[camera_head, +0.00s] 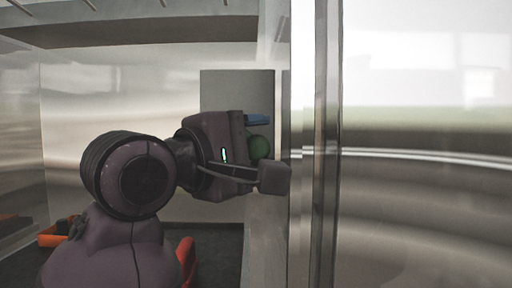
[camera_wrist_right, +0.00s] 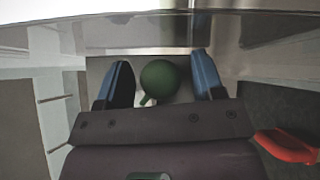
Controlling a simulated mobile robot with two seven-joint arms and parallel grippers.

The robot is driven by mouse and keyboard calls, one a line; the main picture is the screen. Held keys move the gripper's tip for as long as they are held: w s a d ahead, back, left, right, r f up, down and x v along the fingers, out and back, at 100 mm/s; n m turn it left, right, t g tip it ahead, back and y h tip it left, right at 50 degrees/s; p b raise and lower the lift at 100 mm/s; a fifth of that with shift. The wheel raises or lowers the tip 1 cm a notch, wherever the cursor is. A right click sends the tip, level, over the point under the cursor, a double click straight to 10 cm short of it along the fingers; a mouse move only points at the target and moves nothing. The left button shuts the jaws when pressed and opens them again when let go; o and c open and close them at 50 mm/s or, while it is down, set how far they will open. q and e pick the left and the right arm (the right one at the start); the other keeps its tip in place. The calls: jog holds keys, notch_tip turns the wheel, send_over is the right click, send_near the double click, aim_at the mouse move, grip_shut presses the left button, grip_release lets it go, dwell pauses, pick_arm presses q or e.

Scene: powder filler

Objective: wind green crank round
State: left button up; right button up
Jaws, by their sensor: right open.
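The green crank (camera_head: 259,147) shows as a rounded green knob beside the metal panel in the head view, partly covered by my right gripper. In the right wrist view the green crank (camera_wrist_right: 160,79) is a round knob with a short green stem at its lower left. My right gripper (camera_head: 266,142) is open, and its two blue-lined fingers stand on either side of the knob in the right wrist view (camera_wrist_right: 165,78). Gaps show between the knob and both fingers there, so it is not gripped. My left gripper is not in view.
A shiny metal panel with a vertical edge (camera_head: 314,150) stands close at the right of my right gripper. An orange object (camera_head: 58,232) lies low at the left. A red-orange part (camera_wrist_right: 287,146) shows at the lower right of the wrist view.

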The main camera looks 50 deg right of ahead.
jog(key=a, duration=1)
jog(key=shift+w+a+f, duration=0.3)
jog(key=shift+w+a, duration=0.1)
jog(key=shift+w, duration=0.05)
